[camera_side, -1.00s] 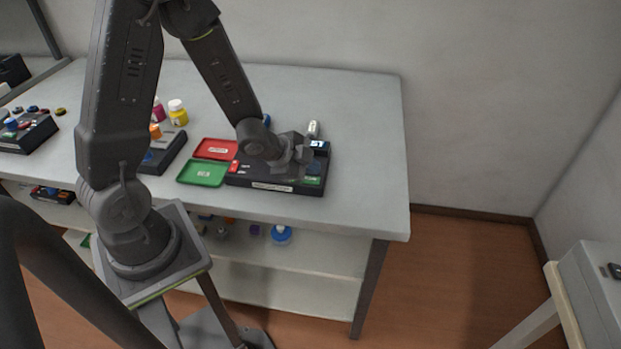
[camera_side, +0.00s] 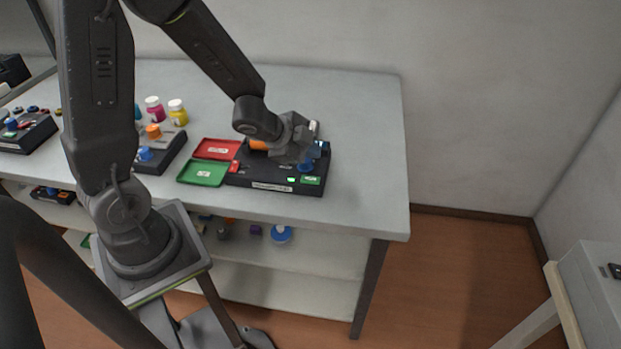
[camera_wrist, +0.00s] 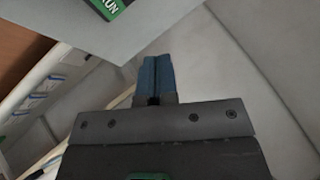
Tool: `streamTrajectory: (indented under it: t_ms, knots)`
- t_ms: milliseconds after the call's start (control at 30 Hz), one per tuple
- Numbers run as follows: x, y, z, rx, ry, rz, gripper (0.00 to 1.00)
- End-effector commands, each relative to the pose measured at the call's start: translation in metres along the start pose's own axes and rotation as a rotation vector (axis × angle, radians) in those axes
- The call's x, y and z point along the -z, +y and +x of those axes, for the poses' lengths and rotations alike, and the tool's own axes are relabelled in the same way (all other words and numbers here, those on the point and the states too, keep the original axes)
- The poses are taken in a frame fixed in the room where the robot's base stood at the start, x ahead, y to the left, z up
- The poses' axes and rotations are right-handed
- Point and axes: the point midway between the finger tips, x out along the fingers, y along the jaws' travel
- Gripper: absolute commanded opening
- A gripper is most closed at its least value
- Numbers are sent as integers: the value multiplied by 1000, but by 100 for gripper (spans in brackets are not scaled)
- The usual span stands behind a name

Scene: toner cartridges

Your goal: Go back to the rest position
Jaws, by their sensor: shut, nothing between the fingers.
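My gripper (camera_wrist: 158,72) shows its two blue fingers pressed together in the wrist view, with nothing between them. In the side view my gripper (camera_side: 319,149) is above the right part of a black device box (camera_side: 270,180). The box has a red part (camera_side: 235,167) at its left, a blue knob (camera_side: 306,167), a small lit green spot (camera_side: 291,180) and a green label (camera_side: 312,180).
A red tray (camera_side: 216,149) and a green tray (camera_side: 203,173) lie left of the box. Further left are another black device (camera_side: 160,153), a yellow-capped bottle (camera_side: 177,112) and a magenta bottle (camera_side: 155,109). The right end of the table (camera_side: 375,150) is clear.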

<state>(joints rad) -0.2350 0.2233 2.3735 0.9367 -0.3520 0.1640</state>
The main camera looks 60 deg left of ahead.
Motion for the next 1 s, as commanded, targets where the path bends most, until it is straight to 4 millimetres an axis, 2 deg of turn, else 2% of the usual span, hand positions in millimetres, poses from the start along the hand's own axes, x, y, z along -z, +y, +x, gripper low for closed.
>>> streamTrajectory:
  t_ms: [233,367,500,633,800,1000]
  knots:
    - [1,-2,-2,9,-8,-6,0]
    - [8,-15,-19,68,-61,-62,0]
    - [21,-31,-61,162,-164,-216,0]
    - [33,-28,-107,204,-242,-412,0]
    - [48,0,-166,160,-298,-665,0]
    - [62,40,-214,36,-322,-853,0]
